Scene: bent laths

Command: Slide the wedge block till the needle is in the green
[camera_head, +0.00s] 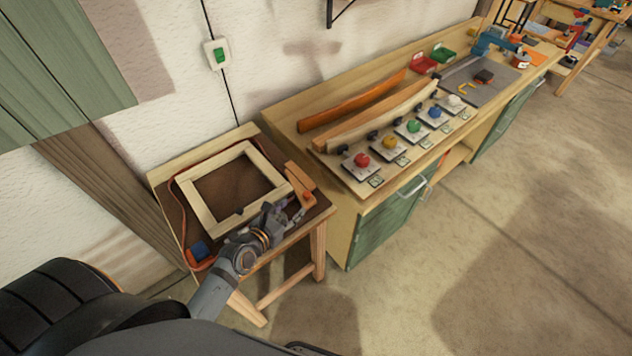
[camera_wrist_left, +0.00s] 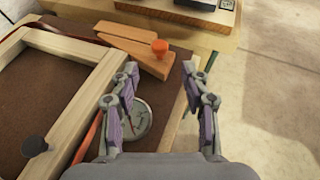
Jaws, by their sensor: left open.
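The wedge block (camera_head: 300,178) is a tan wooden piece with an orange knob (camera_head: 307,196), lying at the right end of the small table. In the left wrist view the wedge (camera_wrist_left: 130,42) lies beyond my fingertips, beside the pale wooden frame (camera_wrist_left: 92,98). My left gripper (camera_head: 290,208) is open and empty near the knob; its fingers stand apart in the wrist view (camera_wrist_left: 159,72). A round pale dial (camera_wrist_left: 138,115) shows behind the left finger, partly hidden; I cannot read its needle or any green zone. My right gripper is not in view.
The workbench (camera_head: 345,215) stands close on the right, with coloured knobs and bent laths. Floor is clear in front.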

